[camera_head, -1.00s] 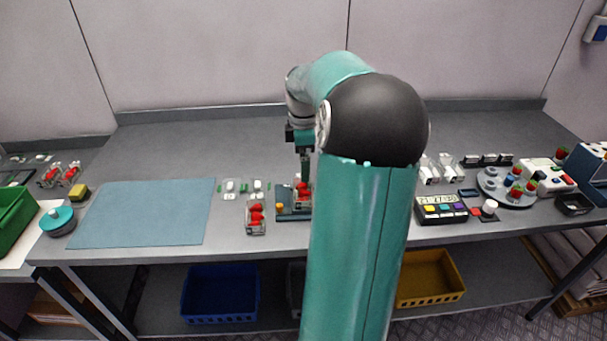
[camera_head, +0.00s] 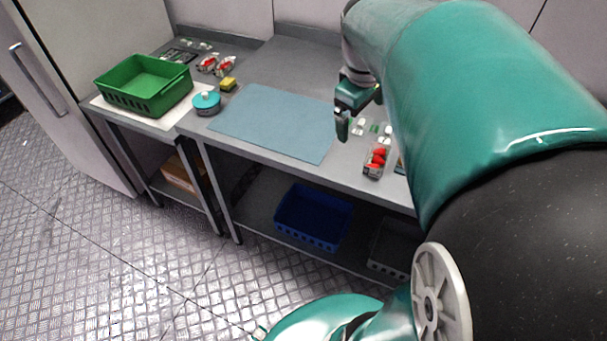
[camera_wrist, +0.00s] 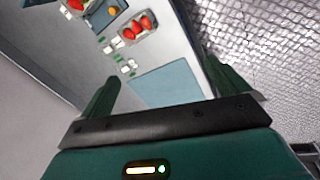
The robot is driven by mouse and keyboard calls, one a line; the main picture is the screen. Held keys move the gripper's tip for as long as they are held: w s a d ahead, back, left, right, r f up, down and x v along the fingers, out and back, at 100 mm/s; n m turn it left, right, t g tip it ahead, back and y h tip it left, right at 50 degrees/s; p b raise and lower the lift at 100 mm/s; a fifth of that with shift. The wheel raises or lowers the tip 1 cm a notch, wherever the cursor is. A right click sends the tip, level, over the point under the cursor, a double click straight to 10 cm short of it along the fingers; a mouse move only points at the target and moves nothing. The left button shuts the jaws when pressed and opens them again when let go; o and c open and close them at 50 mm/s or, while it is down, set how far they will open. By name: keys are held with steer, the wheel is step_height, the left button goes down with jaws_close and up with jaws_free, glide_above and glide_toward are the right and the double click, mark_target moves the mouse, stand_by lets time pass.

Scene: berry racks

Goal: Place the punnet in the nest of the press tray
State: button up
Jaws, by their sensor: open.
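My gripper (camera_head: 343,128) is above the bench right of the blue mat in the head view. In the wrist view its fingers (camera_wrist: 165,90) are wide apart with nothing between them. A clear punnet of red berries (camera_head: 375,161) stands on the bench near its front edge; it also shows in the wrist view (camera_wrist: 138,28). Beside it is the blue press tray (camera_wrist: 98,20) with an orange knob, cut by the picture's top edge. Red berries of another punnet (camera_wrist: 75,4) show at this tray; whether it sits in the nest cannot be told. My arm hides most of the tray in the head view.
A blue mat (camera_head: 275,122) lies left of the punnet. Small white and green items (camera_head: 360,127) lie behind the punnet. A teal round pot (camera_head: 206,102), yellow block (camera_head: 228,84), green crate (camera_head: 150,103) and more berry punnets (camera_head: 216,65) are farther left. A blue bin (camera_head: 313,215) is below.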

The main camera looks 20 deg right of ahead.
steer(key=s+a+m+t+y, duration=0.1)
steer(key=s+a+m+t, duration=0.1)
steer(key=s+a, duration=0.3)
steer(key=s+a+f+m+t+y, duration=0.1)
steer(key=s+a, duration=0.4)
steer(key=a, duration=0.7)
steer(key=shift+f+m+t, duration=0.25)
steer(key=shift+m+t, duration=0.15)
steer(key=shift+m, duration=0.3)
